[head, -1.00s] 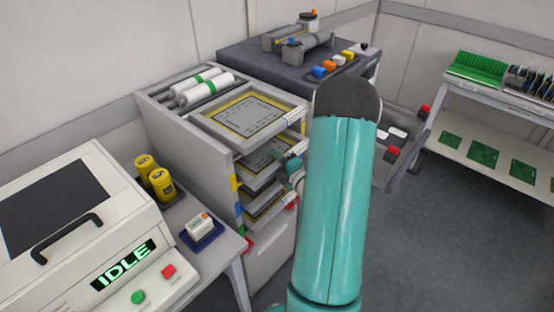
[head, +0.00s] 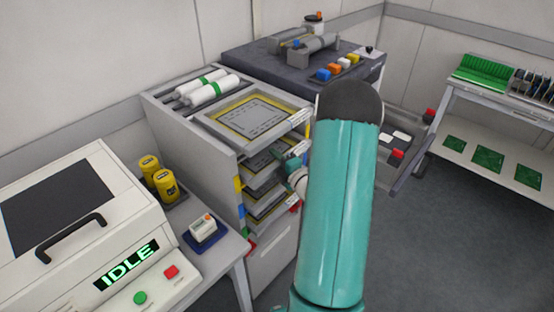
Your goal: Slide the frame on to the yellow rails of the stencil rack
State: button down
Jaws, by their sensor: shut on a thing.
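The stencil rack (head: 190,135) is a grey cabinet with an open front holding several flat grey frames on stacked levels. Its front edge has coloured marks, with yellow (head: 238,186) uppermost, then blue and red below. My gripper (head: 284,158) is at the rack's right front, mostly hidden by my teal arm. It is shut on a grey frame (head: 256,163) at the level just below the top one. That frame appears largely within the rack, near the yellow mark. Its contact with the rails cannot be made out.
A top frame (head: 250,117) with a yellow border lies above the held one. Other frames (head: 266,205) sit below. White rollers (head: 208,90) lie on the rack. A white machine reading IDLE (head: 75,230) and yellow jars (head: 160,178) stand left. Floor is clear at right.

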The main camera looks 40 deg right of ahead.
jog(key=shift+w, duration=0.25)
jog(key=shift+c, duration=0.6)
grip_release()
jog(key=shift+r, duration=0.2)
dwell(0.4)
jog(key=shift+r, duration=0.3)
jog(key=shift+s, duration=0.15)
jog(key=s+a, duration=0.1)
jog(key=s, duration=0.6)
jog(key=shift+s, duration=0.4)
